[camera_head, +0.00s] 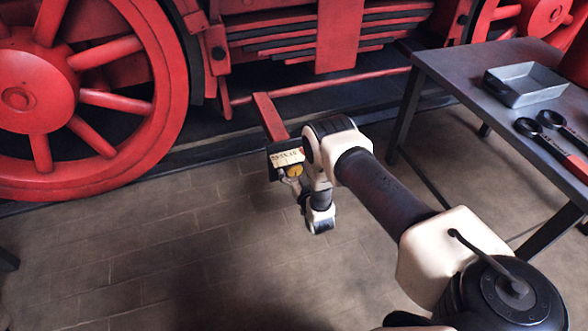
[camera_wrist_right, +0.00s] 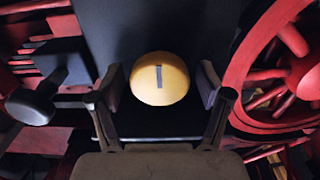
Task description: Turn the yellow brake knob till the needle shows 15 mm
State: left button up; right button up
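The yellow brake knob (camera_wrist_right: 160,78) is round with a dark line on its face, upright in the right wrist view. My right gripper (camera_wrist_right: 161,84) is open, with one finger on each side of the knob and a small gap at both sides. In the head view the knob (camera_head: 295,171) shows just below a pale scale plate (camera_head: 287,156) on a dark box. The scale's marks and needle are too small to read. My right arm reaches in from the right and partly hides the box. My left gripper is not in view.
A red spoked wheel (camera_head: 80,95) stands at the left, with a red bar (camera_head: 268,115) leading to the box. A metal table (camera_head: 470,75) at the right bears a grey tray (camera_head: 524,84) and dark tools. In the wrist view a black-knobbed lever (camera_wrist_right: 32,106) is at left.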

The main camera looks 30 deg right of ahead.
jog(key=c, duration=1.1)
jog(key=shift+m, duration=0.3)
jog(key=m, duration=0.3)
jog(key=shift+d+m+p, duration=0.1)
jog(key=shift+m+p, duration=0.25)
jog(key=shift+m, duration=0.05)
jog(key=m, duration=0.5)
jog(key=shift+s+d, duration=0.1)
jog(key=m, duration=0.5)
jog(key=shift+f+m, duration=0.2)
jog(key=shift+m, duration=0.2)
jog(key=m, duration=0.4)
jog(key=shift+m, duration=0.4)
jog(key=o, duration=1.2)
jog(key=shift+f, duration=0.15)
jog(key=shift+c, duration=0.2)
